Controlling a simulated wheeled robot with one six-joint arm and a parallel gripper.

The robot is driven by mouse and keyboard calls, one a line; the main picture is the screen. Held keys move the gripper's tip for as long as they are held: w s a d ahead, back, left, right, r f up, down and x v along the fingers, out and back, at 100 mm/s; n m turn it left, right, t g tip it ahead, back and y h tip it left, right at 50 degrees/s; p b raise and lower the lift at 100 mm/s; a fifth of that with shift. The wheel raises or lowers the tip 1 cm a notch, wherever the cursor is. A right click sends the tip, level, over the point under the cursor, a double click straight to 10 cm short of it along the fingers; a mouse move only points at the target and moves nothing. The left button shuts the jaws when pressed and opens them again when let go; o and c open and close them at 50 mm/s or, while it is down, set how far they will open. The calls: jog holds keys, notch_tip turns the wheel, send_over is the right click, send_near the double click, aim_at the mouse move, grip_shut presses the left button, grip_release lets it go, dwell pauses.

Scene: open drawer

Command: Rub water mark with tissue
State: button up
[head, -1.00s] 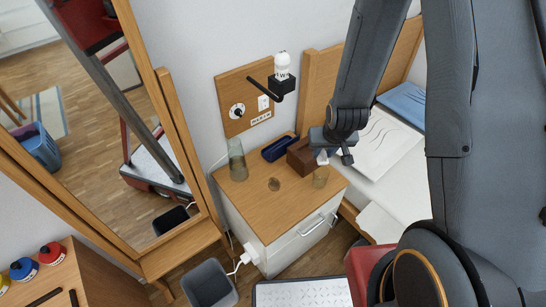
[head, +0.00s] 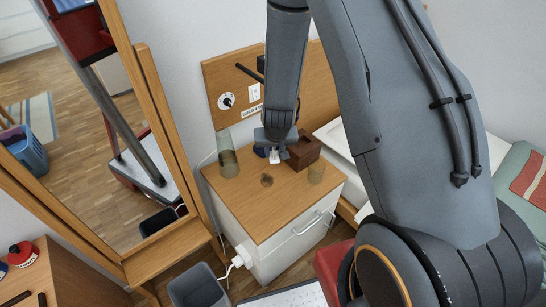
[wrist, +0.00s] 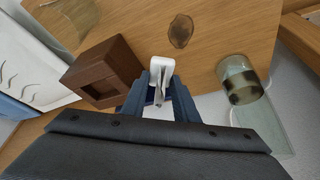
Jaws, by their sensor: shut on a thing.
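The water mark is a brown roundish spot (head: 267,180) on the wooden top of the nightstand (head: 247,205); it also shows at the top of the wrist view (wrist: 181,31). My gripper (head: 275,152) is shut on a small white tissue (head: 274,159), seen between the fingers in the wrist view (wrist: 162,68). The tissue is behind the mark in the head view and appears apart from it. The brown tissue box (head: 304,151) stands just right of my gripper; in the wrist view the box (wrist: 104,72) is to the left.
A tall greenish glass (head: 228,158) with a dark band stands left of the mark. A small amber glass (head: 317,173) stands right of it. A dark blue object (head: 260,151) is partly hidden behind my gripper. The front of the top is clear.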

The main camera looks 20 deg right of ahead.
aim_at(258, 180)
jog(key=shift+w+f, duration=0.2)
jog(key=shift+f, duration=0.2)
notch_tip(258, 180, down, 6)
jog(key=b, duration=0.6)
jog(key=shift+r, duration=0.15)
jog(key=shift+f+b, duration=0.7)
jog(key=shift+f, duration=0.3)
dwell(0.4)
jog(key=shift+s+a+r+p, duration=0.1)
jog(key=shift+s+a+p, duration=0.3)
jog(key=shift+a, duration=0.35)
jog(key=shift+s+a+r+p, duration=0.1)
jog(key=shift+s+a+p, duration=0.2)
jog(key=shift+a, duration=0.4)
jog(key=shift+s+a+f+p, duration=0.1)
jog(key=shift+s+a+p, duration=0.2)
jog(key=shift+a, duration=0.4)
jog(key=shift+s+a+f+p, duration=0.1)
jog(key=shift+s+a+p, duration=0.15)
jog(key=shift+a, duration=0.4)
jog(key=shift+s+a+f+p, duration=0.1)
jog(key=shift+s+a+p, duration=0.2)
jog(key=shift+a, duration=0.4)
jog(key=shift+r, duration=0.1)
jog(key=shift+d, duration=0.1)
